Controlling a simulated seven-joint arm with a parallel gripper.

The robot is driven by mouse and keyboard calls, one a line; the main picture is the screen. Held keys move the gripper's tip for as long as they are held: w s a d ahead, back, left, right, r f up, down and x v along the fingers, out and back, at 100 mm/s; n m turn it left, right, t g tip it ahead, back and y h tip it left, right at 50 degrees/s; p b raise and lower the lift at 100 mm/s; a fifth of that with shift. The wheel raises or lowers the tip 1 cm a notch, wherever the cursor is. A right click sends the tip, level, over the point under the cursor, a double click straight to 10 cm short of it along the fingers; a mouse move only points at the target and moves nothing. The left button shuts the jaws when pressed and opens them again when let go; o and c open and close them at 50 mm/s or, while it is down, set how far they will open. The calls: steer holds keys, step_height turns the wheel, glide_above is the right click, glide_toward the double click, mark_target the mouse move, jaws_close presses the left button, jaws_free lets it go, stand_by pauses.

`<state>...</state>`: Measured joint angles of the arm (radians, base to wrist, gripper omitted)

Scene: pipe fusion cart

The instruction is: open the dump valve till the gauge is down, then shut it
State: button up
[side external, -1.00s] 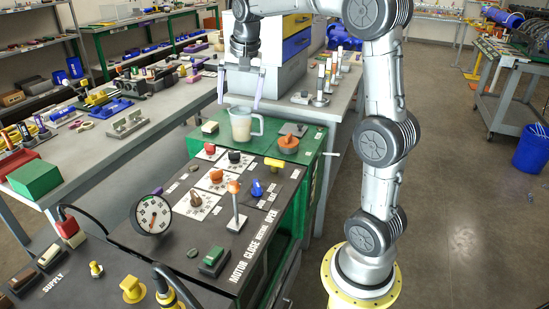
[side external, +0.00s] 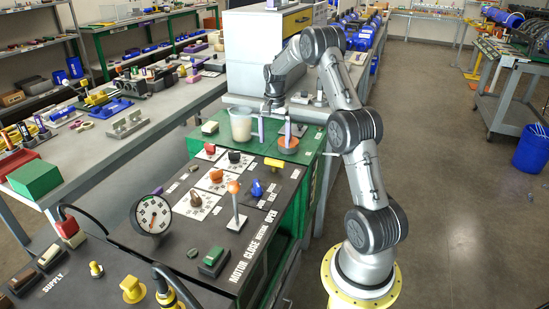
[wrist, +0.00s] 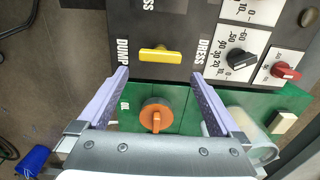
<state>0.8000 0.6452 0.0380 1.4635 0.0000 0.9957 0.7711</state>
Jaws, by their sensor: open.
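A yellow handle (wrist: 160,54) lies across the black panel between the labels DUMP and DRESS in the wrist view; it also shows at the panel's back edge in the side view (side external: 273,162). I take it as the dump valve. My gripper (wrist: 161,74) is open and empty, its lilac fingers reaching towards the handle with one on each side. In the side view my gripper (side external: 275,143) hangs low over the green top by the orange knob. The round white gauge (side external: 153,215) stands at the panel's left; its reading is too small to tell.
An orange knob (wrist: 156,116) on the green top (wrist: 188,120) sits between my fingers in the wrist view. A clear jug (side external: 240,126) stands close to the left finger in the side view. Black and red knobs (wrist: 285,70) lie right of the handle in the wrist view.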

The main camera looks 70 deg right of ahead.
mark_target(275, 160)
step_height(275, 160, down, 8)
steer(key=shift+r, duration=0.1)
stand_by(0.4)
steer(key=c, duration=1)
